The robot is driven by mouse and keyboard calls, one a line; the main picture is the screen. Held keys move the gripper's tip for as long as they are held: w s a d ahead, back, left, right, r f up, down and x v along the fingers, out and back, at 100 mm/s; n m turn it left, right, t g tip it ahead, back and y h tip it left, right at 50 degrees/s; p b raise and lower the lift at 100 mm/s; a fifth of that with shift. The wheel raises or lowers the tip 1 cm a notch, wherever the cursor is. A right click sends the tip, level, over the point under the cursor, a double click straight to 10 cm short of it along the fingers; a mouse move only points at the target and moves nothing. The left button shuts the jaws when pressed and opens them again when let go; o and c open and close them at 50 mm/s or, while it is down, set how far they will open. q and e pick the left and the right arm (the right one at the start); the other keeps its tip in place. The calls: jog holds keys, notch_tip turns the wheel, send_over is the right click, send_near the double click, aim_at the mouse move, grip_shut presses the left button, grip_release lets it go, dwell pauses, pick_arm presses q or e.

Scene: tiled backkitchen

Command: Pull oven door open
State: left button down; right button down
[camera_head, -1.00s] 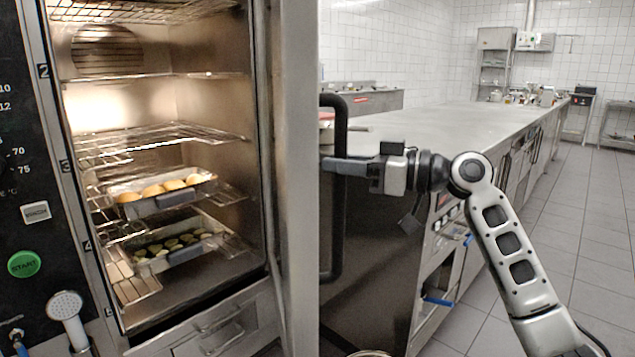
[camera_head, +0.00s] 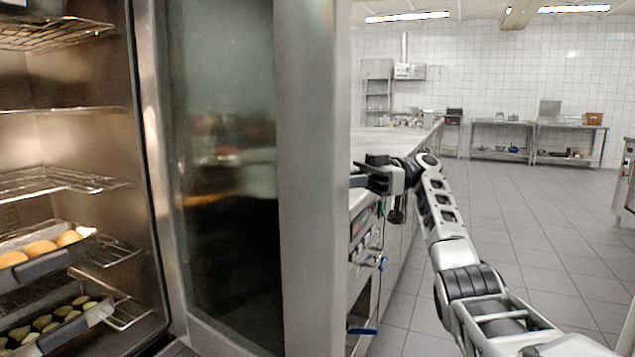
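The oven door (camera_head: 315,180) stands open, swung out toward me, with its inner glass pane (camera_head: 225,180) facing left. The lit oven cavity (camera_head: 60,150) shows at the left, with wire racks and trays inside. The door's handle is hidden behind the door. My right gripper (camera_head: 362,178) is on the outer side of the door, close to its free edge. Its fingertips are partly hidden by the door edge, so I cannot tell whether they touch anything. My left gripper is out of view.
A tray of round yellow buns (camera_head: 42,262) and a tray of sliced pieces (camera_head: 55,325) sit on the oven racks. A long counter (camera_head: 385,138) runs behind my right gripper. The tiled floor (camera_head: 540,230) at the right is clear.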

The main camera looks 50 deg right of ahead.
jog(key=shift+w+d, duration=0.2)
dwell(0.3)
jog(key=c, duration=1.5)
grip_release()
jog(key=shift+a, duration=0.1)
jog(key=shift+o, duration=0.8)
jog(key=shift+w, duration=0.15)
jog(key=shift+r, duration=0.1)
